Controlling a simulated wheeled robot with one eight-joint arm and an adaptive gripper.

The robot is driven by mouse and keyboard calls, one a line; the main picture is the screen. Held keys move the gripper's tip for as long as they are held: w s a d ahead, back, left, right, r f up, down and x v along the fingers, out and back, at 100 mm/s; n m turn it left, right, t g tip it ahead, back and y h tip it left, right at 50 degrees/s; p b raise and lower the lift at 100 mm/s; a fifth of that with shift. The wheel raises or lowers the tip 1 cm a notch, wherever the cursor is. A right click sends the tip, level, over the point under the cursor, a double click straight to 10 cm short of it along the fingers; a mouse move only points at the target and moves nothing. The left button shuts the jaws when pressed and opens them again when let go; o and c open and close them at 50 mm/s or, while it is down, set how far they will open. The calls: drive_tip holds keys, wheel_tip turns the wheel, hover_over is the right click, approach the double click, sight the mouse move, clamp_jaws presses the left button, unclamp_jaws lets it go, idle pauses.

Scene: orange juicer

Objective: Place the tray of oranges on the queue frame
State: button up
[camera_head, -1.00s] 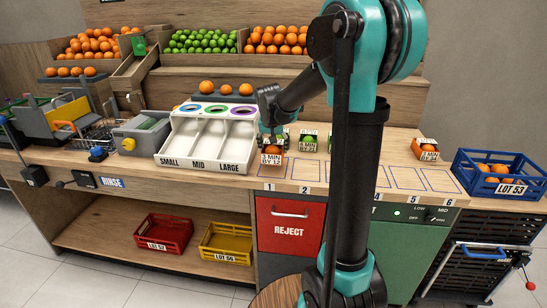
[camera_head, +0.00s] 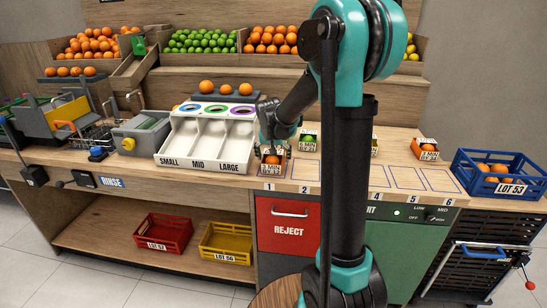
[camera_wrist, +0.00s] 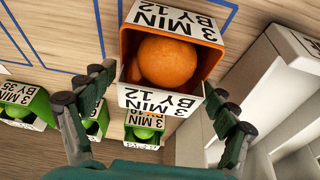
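In the wrist view the tray (camera_wrist: 126,44) lies ahead with a large orange inside. My gripper (camera_wrist: 162,88) has its fingers spread on either side of the tray's near, carded end. A narrow gap seems to show at the fingertips; firm contact cannot be made out. In the head view my gripper (camera_head: 272,146) is just above the tray. The queue frame (camera_head: 408,178) is blue outlines with numbered slots on the counter, partly hidden by my arm.
A green lime tray (camera_head: 308,143) stands behind and right. Another orange tray (camera_head: 425,149) is farther right. The white size sorter (camera_head: 209,139) stands close on the left. A blue crate (camera_head: 500,175) is at the right end. The right-hand slots look clear.

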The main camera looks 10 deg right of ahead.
drive_tip(key=shift+r, duration=0.1)
drive_tip(key=v, duration=1.1)
drive_tip(key=shift+s+r, duration=0.15)
drive_tip(key=shift+r, duration=0.05)
drive_tip(key=shift+s+r, duration=0.1)
drive_tip(key=shift+s, duration=0.1)
drive_tip(key=s+d+f+n, duration=0.1)
drive_tip(key=s+d+f, duration=0.1)
drive_tip(key=s+f, duration=0.7)
drive_tip(key=s+d+f+n+y, duration=0.1)
drive_tip(key=s+d+f+n, duration=0.1)
drive_tip(key=s+f, duration=0.7)
drive_tip(key=s+d, duration=0.1)
drive_tip(key=s, duration=0.7)
drive_tip(key=shift+d+n, duration=0.15)
drive_tip(key=shift+n, duration=0.15)
